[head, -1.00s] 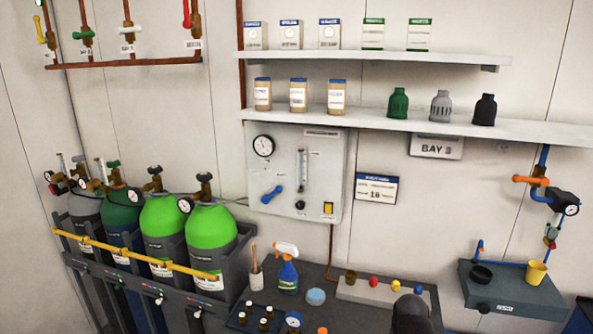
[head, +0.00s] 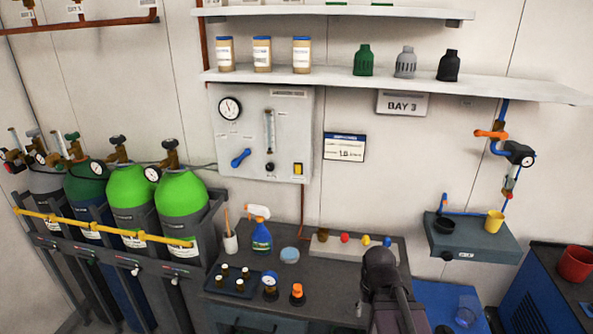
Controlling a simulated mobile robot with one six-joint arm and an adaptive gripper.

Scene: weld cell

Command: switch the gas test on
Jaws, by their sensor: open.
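The gas test panel (head: 223,170) is a pale grey box on the back wall below the shelves. It carries a round dial gauge (head: 229,108), a clear upright flow tube (head: 269,132) and a blue lever (head: 241,158) that stands slanted, its upper end to the right. A small black knob (head: 270,167) sits under the tube, and a yellow switch (head: 298,169) is at the lower right corner. The dial and lettering are too small to read. A dark link of my arm rises at the bottom, right of centre, below and right of the panel. My gripper's fingers do not show.
Green-topped gas cylinders (head: 181,193) stand left behind a yellow bar (head: 105,229). The bench (head: 335,285) below the panel holds a spray bottle (head: 261,233), a small tray of bottles (head: 234,280) and a strip with coloured knobs. A shelf (head: 350,83) overhangs the panel.

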